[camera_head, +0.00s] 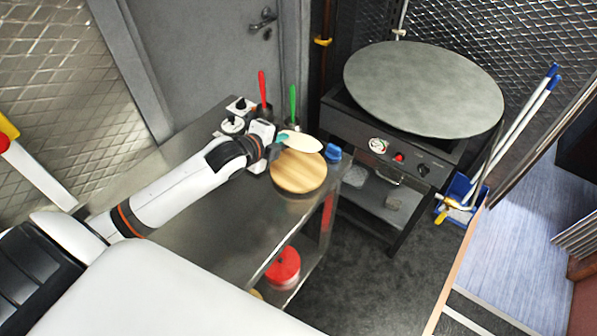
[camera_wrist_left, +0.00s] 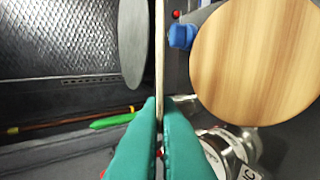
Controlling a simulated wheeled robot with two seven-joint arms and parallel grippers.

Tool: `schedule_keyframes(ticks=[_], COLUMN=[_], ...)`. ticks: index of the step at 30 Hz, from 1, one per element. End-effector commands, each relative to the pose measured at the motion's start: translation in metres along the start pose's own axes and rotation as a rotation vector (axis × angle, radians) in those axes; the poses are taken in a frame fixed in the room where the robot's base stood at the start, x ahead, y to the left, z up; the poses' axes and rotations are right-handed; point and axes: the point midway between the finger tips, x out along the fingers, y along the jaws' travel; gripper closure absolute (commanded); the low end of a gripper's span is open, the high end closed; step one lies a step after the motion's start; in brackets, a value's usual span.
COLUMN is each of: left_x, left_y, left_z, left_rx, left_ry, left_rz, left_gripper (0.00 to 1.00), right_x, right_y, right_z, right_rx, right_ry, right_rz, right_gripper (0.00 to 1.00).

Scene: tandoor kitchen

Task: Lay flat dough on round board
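The flat dough (camera_head: 302,142) is a pale thin oval over the far edge of the round board. In the left wrist view the dough (camera_wrist_left: 160,45) shows edge-on as a thin strip between my fingers. The round wooden board (camera_head: 298,174) lies on the metal table; the wrist view shows it as a wide disc (camera_wrist_left: 255,60) to the right of the dough, apart from it. My left gripper (camera_head: 281,139), with teal fingertips (camera_wrist_left: 160,125), is shut on the dough's edge and holds it above the board. My right gripper is not in view.
A blue item (camera_head: 333,152) sits beside the board. Jars (camera_head: 233,126) and red (camera_head: 262,88) and green (camera_head: 293,100) handled utensils stand behind the gripper. A large round griddle (camera_head: 425,88) on a black stove stands to the right. The metal table (camera_head: 205,215) is mostly bare in front.

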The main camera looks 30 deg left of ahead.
Motion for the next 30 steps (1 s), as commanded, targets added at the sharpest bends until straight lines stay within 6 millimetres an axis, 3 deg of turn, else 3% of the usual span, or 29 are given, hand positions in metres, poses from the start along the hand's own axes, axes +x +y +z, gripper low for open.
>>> schedule_keyframes(ticks=[1, 7, 15, 23, 27, 30], left_x=[0.007, 0.021, 0.030, 0.031, 0.031, 0.031], left_y=[-0.014, -0.038, -0.056, -0.056, -0.057, -0.057], left_z=[0.000, 0.001, 0.000, 0.000, 0.000, 0.000], left_rx=[-0.002, -0.002, -0.001, -0.001, -0.001, -0.001], left_ry=[-0.001, -0.001, -0.001, -0.001, -0.001, -0.001], left_rz=[0.000, 0.001, 0.001, 0.001, 0.000, 0.000], left_gripper=[1.00, 1.00, 1.00, 1.00, 0.83, 0.83], right_x=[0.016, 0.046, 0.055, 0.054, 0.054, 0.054], right_y=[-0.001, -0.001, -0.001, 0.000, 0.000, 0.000], right_z=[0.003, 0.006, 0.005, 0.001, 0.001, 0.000], right_rx=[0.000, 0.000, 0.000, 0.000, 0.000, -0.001], right_ry=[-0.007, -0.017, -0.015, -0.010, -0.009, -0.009], right_rz=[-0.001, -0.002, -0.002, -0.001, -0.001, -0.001], right_gripper=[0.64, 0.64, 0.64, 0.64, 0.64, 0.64])
